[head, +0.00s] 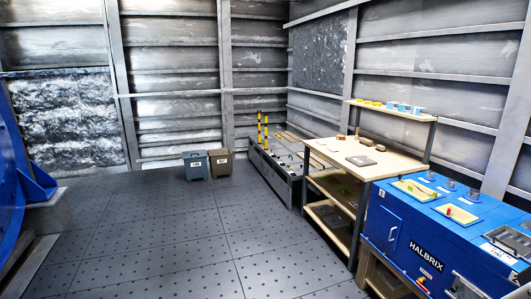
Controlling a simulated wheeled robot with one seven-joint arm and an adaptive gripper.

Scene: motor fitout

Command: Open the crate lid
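Two small bins that look like crates stand side by side on the floor near the back wall: a blue-grey one (195,165) and a brown one (220,163). Each has a small white label on its front. Their tops are too small in the picture to tell whether a lid is shut or open. My gripper does not show clearly in the head view, and nothing is seen touching either bin.
The dark perforated floor (150,235) is clear up to the bins. A low grey rack (275,175) with yellow-black posts stands right of them. A wooden workbench (375,165) and a blue HALBRIX cabinet (410,250) line the right. A large blue structure (12,180) stands left.

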